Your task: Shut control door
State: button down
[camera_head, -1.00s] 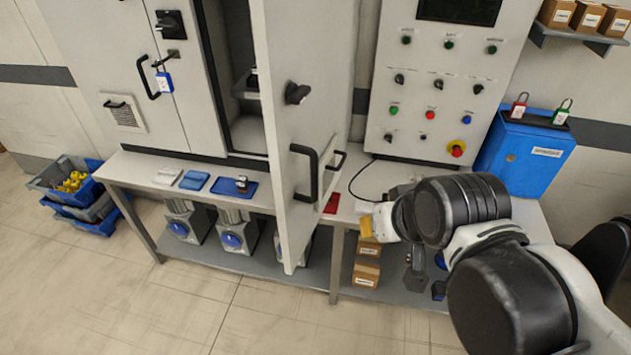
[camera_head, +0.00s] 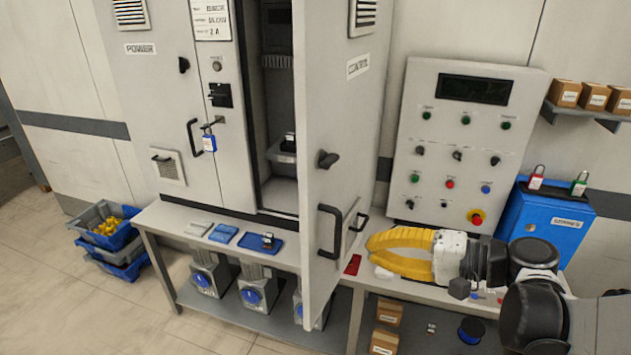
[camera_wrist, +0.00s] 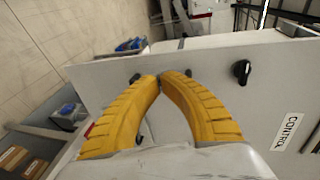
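The control door (camera_head: 345,120) stands swung open from the grey cabinet. It has a black knob (camera_head: 327,160) and a black handle (camera_head: 328,231). In the wrist view the door (camera_wrist: 220,70) spans the frame behind my fingers, with its knob (camera_wrist: 241,71) and CONTROL label (camera_wrist: 287,131) at right. My gripper (camera_head: 371,244) is to the right of the door, its yellow fingers pointing left towards the outer face. In the wrist view the fingertips (camera_wrist: 161,76) meet or almost meet, with nothing seen between them. Contact with the door cannot be told.
The open cabinet bay (camera_head: 279,120) is left of the door. A bench (camera_head: 165,222) runs below, with a blue tray (camera_head: 261,245) on it. A button panel (camera_head: 409,100) and blue lockout box (camera_head: 510,215) stand at right. Stacked bins (camera_head: 118,258) are at far left on the floor.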

aim_at(314, 212)
jog(key=w+a+r+y, duration=0.1)
jog(key=w+a, duration=0.1)
jog(key=w+a+r+b, duration=0.1)
jog(key=w+a, duration=0.1)
jog(key=a, duration=0.1)
jog(key=w+a+y+b, duration=0.1)
jog(key=w+a, duration=0.1)
jog(key=a, duration=0.1)
jog(key=shift+w+a+r+t+y, duration=0.15)
jog(key=shift+a+r+t+y, duration=0.15)
jog(key=shift+r+t, duration=0.1)
jog(key=shift+w+a+r, duration=0.1)
jog(key=shift+w+a, duration=0.3)
jog(key=shift+a, duration=0.15)
jog(key=shift+a, duration=0.1)
